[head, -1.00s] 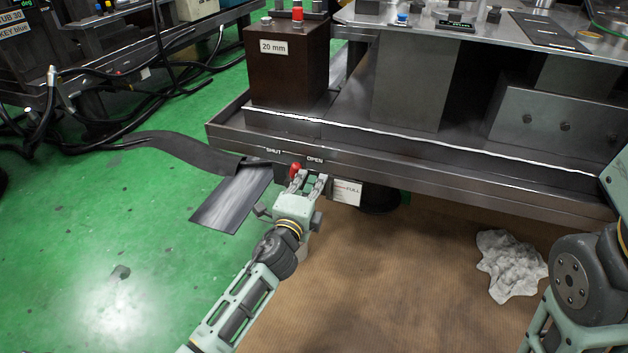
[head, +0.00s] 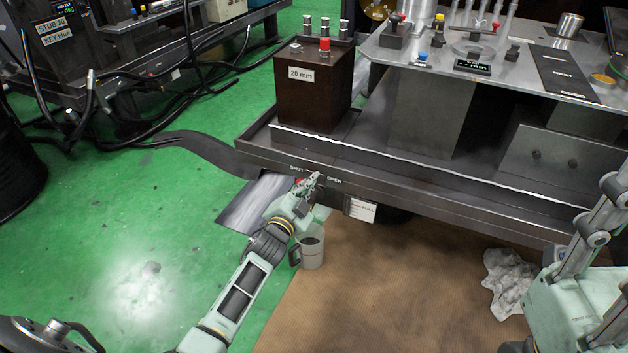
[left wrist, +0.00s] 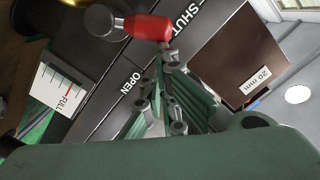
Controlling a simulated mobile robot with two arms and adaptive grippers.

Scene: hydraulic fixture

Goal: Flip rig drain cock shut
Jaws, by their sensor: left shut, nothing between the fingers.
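The drain cock's red handle (left wrist: 148,27) shows in the left wrist view, joined to a round metal knob at its left. It leans toward the SHUT mark, with its end next to that lettering. In the head view only a bit of the red handle (head: 299,181) shows, below SHUT, the rest hidden by my gripper. My left gripper (head: 311,178) is shut and empty at the cock; in the left wrist view its fingertips (left wrist: 170,58) are close beside the handle's end, contact unclear. My right gripper (head: 600,222) is at the right edge, its fingertips unclear.
A tray edge (head: 450,211) runs above the cock, with a FULL gauge label (head: 360,210) to its right. A grey mug (head: 311,247) stands below, partly behind my left arm. A rag (head: 508,280) lies on brown floor matting. Black hoses run at left.

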